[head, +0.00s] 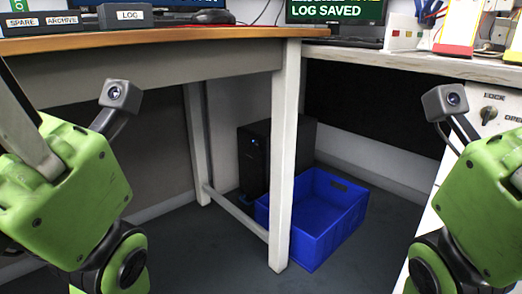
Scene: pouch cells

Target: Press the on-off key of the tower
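The black computer tower (258,160) stands on the floor under the desk, partly behind the desk's front leg and the blue crate. A small bluish light shows high on its dark front; the on-off key itself is too small to make out. My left gripper (22,135) is at the left edge, with only a grey part showing. My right gripper (516,181) is at the right edge, almost wholly cut off. Both are well apart from the tower, and their fingertips are out of the picture.
A white cabinet (490,125) stands at right.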

